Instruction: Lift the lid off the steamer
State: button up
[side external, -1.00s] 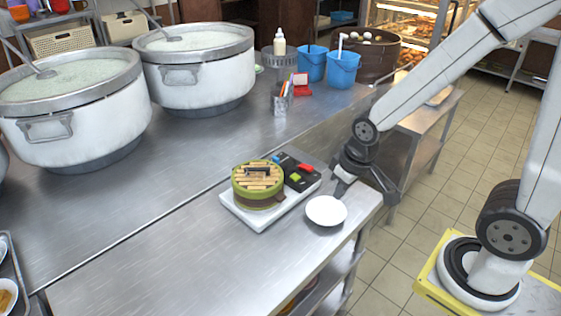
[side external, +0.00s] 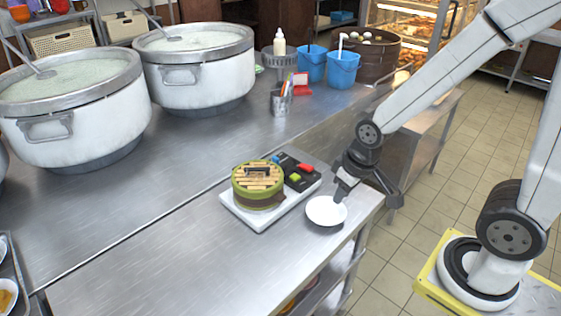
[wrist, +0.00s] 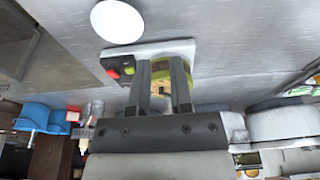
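The steamer (side external: 258,201) is a small round bamboo basket with green bands. Its slatted lid (side external: 245,178) is on top, with a dark handle (side external: 257,169). It sits on the left part of a white board (side external: 259,223). My gripper (side external: 343,192) is to the right of the steamer, apart from it, just above the white plate's far edge. In the wrist view my gripper (wrist: 160,72) shows two dark fingers spread with a gap and nothing held between them. The steamer (wrist: 183,92) shows beyond them, partly hidden by the right finger.
A white plate (side external: 326,212) lies right of the board. A dark block with red (side external: 306,168) and green (side external: 296,177) pieces shares the board, right of the steamer. Large stockpots (side external: 198,80), a pen cup (side external: 281,103) and blue buckets (side external: 343,70) stand farther back. The front-left counter is clear.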

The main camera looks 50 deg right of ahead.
jog(key=o, duration=0.4)
jog(key=shift+c, duration=0.2)
jog(key=n+t+y, duration=0.3)
jog(key=n+t, duration=0.2)
jog(key=t, duration=0.3)
send_near(263, 168)
jog(key=w+d, duration=0.3)
jog(key=w, duration=0.1)
jog(key=y, duration=0.1)
jog(key=f+n+y, duration=0.1)
jog(key=w+n+y, duration=0.1)
jog(key=shift+w+a+f+y, duration=0.1)
jog(key=shift+a+f+y, duration=0.2)
jog(key=shift+y, duration=0.1)
jog(key=shift+f+n+y, duration=0.4)
jog(key=shift+n+y, duration=0.1)
jog(key=shift+y, duration=0.1)
jog(key=shift+s+a+f+n+g+y, duration=0.15)
jog(key=shift+s+f+n+g+y, duration=0.3)
jog(key=shift+y, duration=0.45)
jog(key=shift+x, duration=3.95)
